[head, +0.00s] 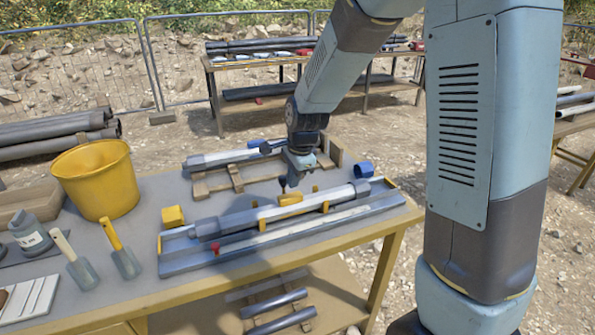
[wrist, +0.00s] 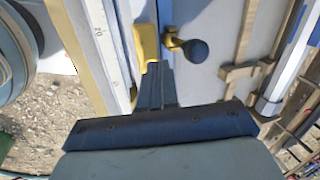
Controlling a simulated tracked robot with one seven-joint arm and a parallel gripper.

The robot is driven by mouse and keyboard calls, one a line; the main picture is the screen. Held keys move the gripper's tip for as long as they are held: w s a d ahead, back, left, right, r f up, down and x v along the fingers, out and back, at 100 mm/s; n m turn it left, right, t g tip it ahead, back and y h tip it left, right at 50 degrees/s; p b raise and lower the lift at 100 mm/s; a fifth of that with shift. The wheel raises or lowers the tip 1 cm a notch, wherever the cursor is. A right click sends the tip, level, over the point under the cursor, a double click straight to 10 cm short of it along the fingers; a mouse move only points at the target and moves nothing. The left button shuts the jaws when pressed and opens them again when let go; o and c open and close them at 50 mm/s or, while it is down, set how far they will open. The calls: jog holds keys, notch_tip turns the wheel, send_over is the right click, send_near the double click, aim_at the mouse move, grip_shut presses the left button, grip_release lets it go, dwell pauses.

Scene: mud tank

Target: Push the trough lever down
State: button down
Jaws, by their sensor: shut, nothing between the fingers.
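The trough (head: 345,222) is a long grey-blue channel on the workbench, holding a pale pipe (head: 265,214) with yellow fittings. The lever shows in the wrist view as a dark ball knob (wrist: 196,50) on a short brass-coloured mount. In the head view a small dark knob (head: 283,183) stands at the trough's far side, probably the same lever. My gripper (head: 298,172) hangs just above and right of it. In the wrist view my closed fingers (wrist: 157,68) are empty, left of the knob, close to a yellow fitting (wrist: 146,45). I cannot tell whether they touch it.
A yellow block (head: 173,215) and blue ring (head: 364,168) sit by the trough. A second pipe on a wooden frame (head: 215,184) lies behind it.

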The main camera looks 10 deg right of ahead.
aim_at(283, 187)
jog(key=shift+w+a+f, duration=0.25)
jog(key=shift+w+a, duration=0.1)
jog(key=shift+w, duration=0.25)
jog(key=shift+w+a+f, duration=0.2)
jog(key=shift+w+a, duration=0.1)
jog(key=shift+w, duration=0.25)
jog(key=shift+a, duration=0.1)
